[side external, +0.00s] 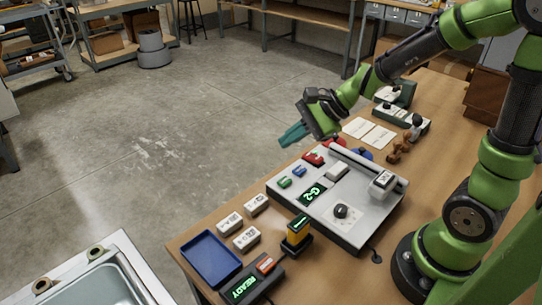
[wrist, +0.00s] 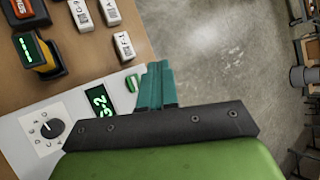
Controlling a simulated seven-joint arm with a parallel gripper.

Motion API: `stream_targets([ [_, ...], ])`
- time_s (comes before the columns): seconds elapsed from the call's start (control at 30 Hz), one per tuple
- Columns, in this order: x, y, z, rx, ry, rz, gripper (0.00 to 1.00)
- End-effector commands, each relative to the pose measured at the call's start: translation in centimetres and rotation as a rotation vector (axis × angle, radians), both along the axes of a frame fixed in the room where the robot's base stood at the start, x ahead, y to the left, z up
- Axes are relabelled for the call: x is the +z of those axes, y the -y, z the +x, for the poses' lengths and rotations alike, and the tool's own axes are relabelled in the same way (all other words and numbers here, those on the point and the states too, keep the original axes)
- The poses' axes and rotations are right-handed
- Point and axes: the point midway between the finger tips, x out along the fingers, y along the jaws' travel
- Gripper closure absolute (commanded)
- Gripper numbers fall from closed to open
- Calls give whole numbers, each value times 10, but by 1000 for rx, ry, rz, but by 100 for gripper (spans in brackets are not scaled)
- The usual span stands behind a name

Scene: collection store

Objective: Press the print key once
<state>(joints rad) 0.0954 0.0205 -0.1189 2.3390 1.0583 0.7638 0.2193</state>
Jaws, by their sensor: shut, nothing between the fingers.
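A grey console (side external: 335,220) lies on the wooden table, with a green "G-2" display (side external: 312,194), a dark knob (side external: 341,211) and green, blue, red and white keys along its far-left side. The green key (wrist: 131,83) shows in the wrist view beside my fingers. A dark unit with a "READY" display (side external: 244,288) has an orange-red key (side external: 265,264), partly seen in the wrist view (wrist: 22,8). I cannot read which key is the print key. My gripper (side external: 291,135), with teal fingers, is shut and empty, raised beyond the console's far-left edge.
A blue tray (side external: 211,258) and white labelled blocks (side external: 230,222) lie left of the console. A yellow-and-black display unit (side external: 297,233) stands near the READY unit. Open floor (side external: 150,160) lies left.

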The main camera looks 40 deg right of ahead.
Motion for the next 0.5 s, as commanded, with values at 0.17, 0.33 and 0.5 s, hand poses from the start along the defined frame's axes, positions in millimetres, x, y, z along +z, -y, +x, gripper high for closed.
stream_targets([
  [0.17, -9, 0, 0, 1, -4, 0, 100],
  [0.33, -30, 0, -1, 0, -7, 1, 100],
  [0.5, -55, 0, -1, 1, -7, 1, 100],
])
